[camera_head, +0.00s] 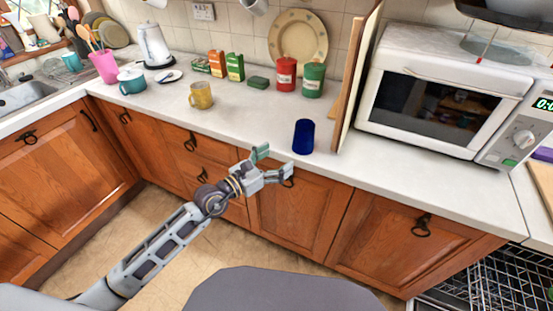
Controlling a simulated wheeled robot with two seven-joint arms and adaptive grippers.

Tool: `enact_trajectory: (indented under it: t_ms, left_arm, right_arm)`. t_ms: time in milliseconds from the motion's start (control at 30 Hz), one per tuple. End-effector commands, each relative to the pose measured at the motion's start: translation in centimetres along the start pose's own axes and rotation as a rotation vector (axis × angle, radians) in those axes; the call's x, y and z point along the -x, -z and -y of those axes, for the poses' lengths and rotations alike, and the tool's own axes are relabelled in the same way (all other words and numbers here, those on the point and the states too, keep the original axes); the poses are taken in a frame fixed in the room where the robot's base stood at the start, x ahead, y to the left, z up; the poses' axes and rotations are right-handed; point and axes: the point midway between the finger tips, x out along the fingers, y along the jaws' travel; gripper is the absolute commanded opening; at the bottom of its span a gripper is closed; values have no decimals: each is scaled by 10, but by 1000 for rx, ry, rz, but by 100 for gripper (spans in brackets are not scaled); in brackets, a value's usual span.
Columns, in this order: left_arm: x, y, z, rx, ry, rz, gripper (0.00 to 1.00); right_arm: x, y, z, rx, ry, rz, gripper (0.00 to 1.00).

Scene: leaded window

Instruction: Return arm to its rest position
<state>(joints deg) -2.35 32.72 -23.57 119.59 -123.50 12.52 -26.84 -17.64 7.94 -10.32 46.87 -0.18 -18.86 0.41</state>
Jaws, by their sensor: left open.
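My left arm comes in from the lower left. Its gripper (274,165) is open and empty, in front of the counter's front edge, with its fingers pointing toward the counter. A dark blue cup (303,136) stands upright on the counter, a little beyond and to the right of the fingertips, with a visible gap between them. My right gripper is not in view.
The white counter (240,116) holds a yellow mug (201,96), a red canister (286,74), a green canister (313,79) and a white microwave (432,95). Wooden cabinets (294,212) line the front. A wire rack (480,285) shows at lower right. Floor (180,262) is open before the cabinets.

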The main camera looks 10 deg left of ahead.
Motion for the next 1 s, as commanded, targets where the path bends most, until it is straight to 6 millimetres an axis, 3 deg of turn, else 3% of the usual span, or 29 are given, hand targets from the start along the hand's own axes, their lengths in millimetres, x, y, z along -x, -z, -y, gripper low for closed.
enact_trajectory:
  t_ms: [467, 1000]
  left_arm:
    - [0, -9, 0, 0, 0, 0, 85]
    - [0, -64, 0, 0, 0, 0, 85]
  right_arm:
    - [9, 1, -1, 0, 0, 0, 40]
    - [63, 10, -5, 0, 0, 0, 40]
